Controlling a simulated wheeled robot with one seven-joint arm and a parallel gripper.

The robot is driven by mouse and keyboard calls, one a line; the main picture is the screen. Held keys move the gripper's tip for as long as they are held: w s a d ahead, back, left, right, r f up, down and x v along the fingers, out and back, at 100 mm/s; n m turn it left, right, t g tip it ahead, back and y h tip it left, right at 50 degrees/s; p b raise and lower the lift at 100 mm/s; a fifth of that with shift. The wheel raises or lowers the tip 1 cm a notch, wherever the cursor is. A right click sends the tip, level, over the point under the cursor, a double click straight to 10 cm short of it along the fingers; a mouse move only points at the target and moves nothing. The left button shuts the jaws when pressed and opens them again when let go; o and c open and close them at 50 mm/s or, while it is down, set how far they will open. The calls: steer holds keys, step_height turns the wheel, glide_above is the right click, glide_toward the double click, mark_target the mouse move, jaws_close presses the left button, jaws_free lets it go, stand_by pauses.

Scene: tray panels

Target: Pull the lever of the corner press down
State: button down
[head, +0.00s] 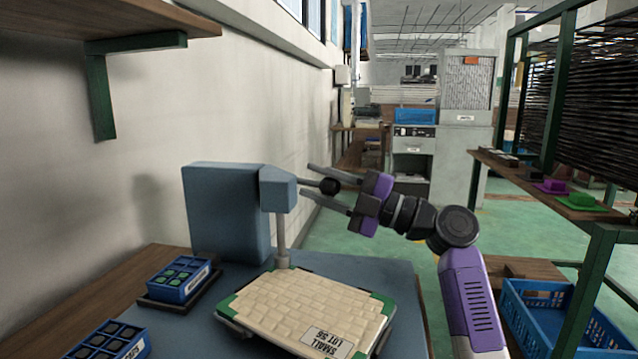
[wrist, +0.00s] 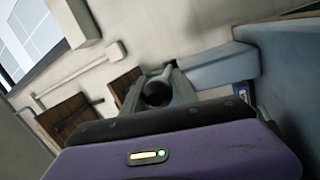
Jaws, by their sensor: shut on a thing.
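The corner press (head: 222,215) is a blue-grey block with a smaller head (head: 278,190) and a thin vertical ram (head: 282,238). Its lever (head: 308,183) sticks out to the right, roughly level, and ends in a dark round knob (head: 330,186). My gripper (head: 312,181) reaches in from the right, with one finger on each side of the lever, shut on the knob. In the wrist view the knob (wrist: 158,92) sits between the fingers. Below the ram, a beige tray panel (head: 300,310) with green corners and a "SMALL LOT S6" label lies on the press base; the ram's foot is at its back corner.
Blue boxes with compartments (head: 182,278) and (head: 108,342) stand left of the panel. A wall shelf (head: 120,20) hangs upper left. A green-framed rack (head: 555,110) and a blue crate (head: 560,315) are at right. Open green floor (head: 345,245) lies behind the arm.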

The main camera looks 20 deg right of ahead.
steer(key=f, duration=0.3)
steer(key=shift+w+a+h, duration=0.2)
steer(key=shift+a+h, duration=0.1)
steer(key=shift+a, duration=0.05)
steer(key=c, duration=1.1)
jaws_free()
steer(key=shift+r, duration=0.1)
steer(key=shift+d, duration=0.1)
steer(key=shift+s+d+r+b, duration=0.2)
steer(key=shift+s+d+b, duration=1.75)
steer(key=shift+s+d, duration=1.25)
steer(key=shift+f+b, duration=0.1)
steer(key=shift+b, duration=0.45)
